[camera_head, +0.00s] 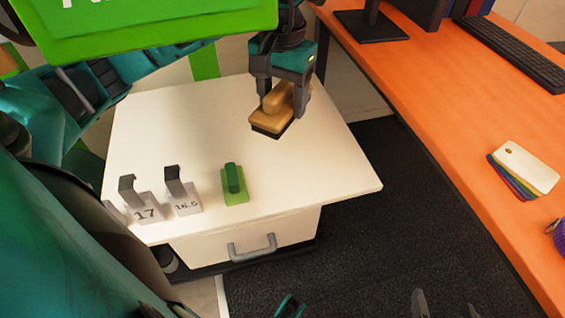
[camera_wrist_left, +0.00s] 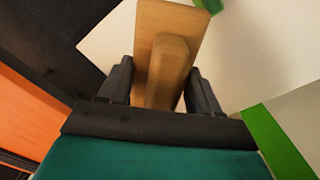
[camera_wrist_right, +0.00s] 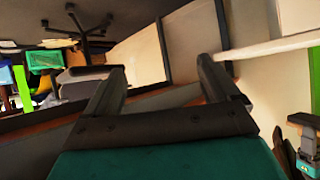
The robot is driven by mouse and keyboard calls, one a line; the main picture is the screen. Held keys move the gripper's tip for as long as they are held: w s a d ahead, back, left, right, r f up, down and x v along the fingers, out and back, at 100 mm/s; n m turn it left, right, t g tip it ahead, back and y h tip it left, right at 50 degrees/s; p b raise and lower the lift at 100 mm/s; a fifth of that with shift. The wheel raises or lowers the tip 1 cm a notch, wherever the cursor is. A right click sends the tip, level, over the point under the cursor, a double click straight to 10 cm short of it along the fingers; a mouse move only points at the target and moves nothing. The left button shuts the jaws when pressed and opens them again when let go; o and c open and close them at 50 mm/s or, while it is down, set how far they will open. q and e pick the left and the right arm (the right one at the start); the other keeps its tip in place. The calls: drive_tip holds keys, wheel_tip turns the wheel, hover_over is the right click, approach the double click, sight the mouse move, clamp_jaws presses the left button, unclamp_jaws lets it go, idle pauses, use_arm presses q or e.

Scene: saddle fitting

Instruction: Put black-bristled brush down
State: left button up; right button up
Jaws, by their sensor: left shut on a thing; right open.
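The black-bristled brush (camera_head: 268,118) has a tan wooden body and grip, with dark bristles on its underside. My left gripper (camera_head: 283,95) is shut on its grip, over the back right part of the white table top (camera_head: 310,172). The bristles face down; I cannot tell whether they touch the top. In the left wrist view the wooden brush (camera_wrist_left: 170,35) sits between both fingers, its bristles hidden. My right gripper (camera_wrist_right: 165,75) is open and empty in its wrist view. Its fingertips (camera_head: 446,305) show at the bottom of the head view, away from the white table.
A green block with a dark green grip (camera_head: 234,184) stands at the table's front. Beside it are gauges marked 17 (camera_head: 146,208) and 16.5 (camera_head: 184,200). An orange desk (camera_head: 450,120) on the right holds a keyboard and coloured cards (camera_head: 523,168). The white table's right side is clear.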

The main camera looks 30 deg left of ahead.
use_arm(q)
wheel_tip(320, 180, down, 16)
drive_tip(key=b, duration=0.3)
drive_tip(key=shift+s, duration=0.1)
wheel_tip(320, 180, down, 4)
drive_tip(key=shift+r+b, duration=0.25)
drive_tip(key=shift+b, duration=0.45)
drive_tip(key=shift+f, duration=0.15)
drive_tip(key=o, duration=1.2)
drive_tip(key=shift+c, duration=0.2)
use_arm(e)
drive_tip(key=shift+w+a+f, duration=0.15)
drive_tip(key=shift+a+f, duration=0.2)
drive_tip(key=shift+f, duration=0.3)
drive_tip(key=shift+w+a+f, duration=0.1)
drive_tip(key=shift+a+f, duration=0.2)
drive_tip(key=shift+f, duration=0.3)
